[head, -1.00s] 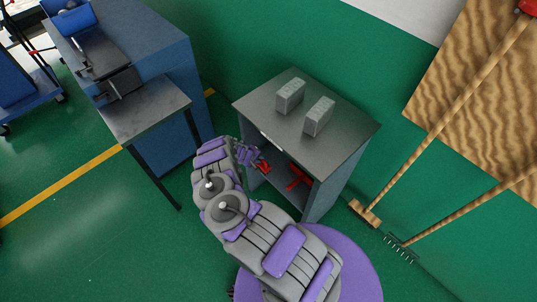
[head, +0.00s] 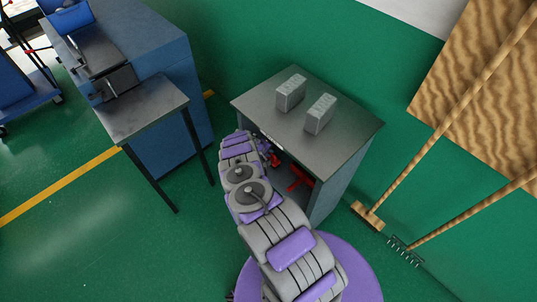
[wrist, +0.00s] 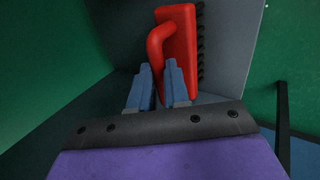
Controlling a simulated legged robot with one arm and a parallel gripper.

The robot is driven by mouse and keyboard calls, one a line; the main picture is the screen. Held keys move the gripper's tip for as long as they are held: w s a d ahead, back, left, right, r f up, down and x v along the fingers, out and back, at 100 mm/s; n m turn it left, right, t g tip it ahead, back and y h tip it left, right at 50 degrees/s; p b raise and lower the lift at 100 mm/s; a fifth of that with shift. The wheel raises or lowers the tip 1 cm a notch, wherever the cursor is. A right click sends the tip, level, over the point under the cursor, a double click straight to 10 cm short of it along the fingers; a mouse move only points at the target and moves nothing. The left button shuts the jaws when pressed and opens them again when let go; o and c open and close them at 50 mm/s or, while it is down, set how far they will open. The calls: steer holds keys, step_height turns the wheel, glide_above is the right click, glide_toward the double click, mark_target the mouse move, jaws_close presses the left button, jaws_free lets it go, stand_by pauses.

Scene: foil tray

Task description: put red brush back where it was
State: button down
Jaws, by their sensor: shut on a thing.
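The red brush (wrist: 182,38) shows in the wrist view, with a curved handle on its left and a row of dark bristles on its right. My gripper (wrist: 158,70) is shut on its handle, and the fingertips hide part of it. In the head view, a red bit of the brush (head: 274,159) shows at the end of my arm, at the open front of the grey metal cabinet (head: 310,105). My arm hides most of the gripper there.
Two grey blocks (head: 291,92) stand on the cabinet top. Another red thing (head: 299,179) is inside the cabinet. A small metal table (head: 150,105) stands to the left. A broom (head: 367,216) and a rake (head: 405,250) lean at the right.

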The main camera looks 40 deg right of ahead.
steer(key=shift+a, duration=0.25)
steer(key=shift+f, duration=0.1)
steer(key=c, duration=1.1)
jaws_free()
steer(key=shift+d, duration=0.2)
steer(key=shift+a, duration=0.1)
